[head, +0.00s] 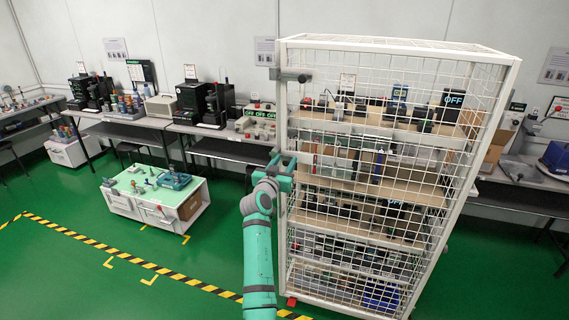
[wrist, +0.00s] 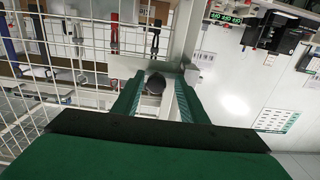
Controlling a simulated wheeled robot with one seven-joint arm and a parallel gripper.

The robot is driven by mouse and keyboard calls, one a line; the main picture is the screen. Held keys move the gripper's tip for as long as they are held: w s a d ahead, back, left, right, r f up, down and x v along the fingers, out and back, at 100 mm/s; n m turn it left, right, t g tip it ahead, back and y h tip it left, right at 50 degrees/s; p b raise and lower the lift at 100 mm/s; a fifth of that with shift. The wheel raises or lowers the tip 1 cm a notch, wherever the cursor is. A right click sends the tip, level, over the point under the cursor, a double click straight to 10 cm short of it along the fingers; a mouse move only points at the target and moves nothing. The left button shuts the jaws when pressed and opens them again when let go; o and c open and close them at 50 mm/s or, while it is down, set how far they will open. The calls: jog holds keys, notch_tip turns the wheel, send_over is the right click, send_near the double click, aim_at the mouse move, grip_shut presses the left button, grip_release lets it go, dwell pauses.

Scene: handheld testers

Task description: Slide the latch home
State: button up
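The latch shows in the wrist view as a grey metal plate with a dark round knob (wrist: 155,84), beside the white post of a wire-mesh cage door (head: 365,150). My gripper (wrist: 157,92) is open, with one finger on each side of the knob and a visible gap to each. In the head view my gripper (head: 284,160) is at the left post of the cage, around mid-height, and mostly hides the latch there. I cannot tell how far the latch bar reaches across the post.
A grey bracket with a dark knob (head: 303,77) is on the same post higher up. Shelves of boxes stand behind the mesh. A low white cart (head: 160,200) stands to the left, and benches line the wall.

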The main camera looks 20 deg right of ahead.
jog(key=v, duration=1)
jog(key=shift+s+a, duration=0.3)
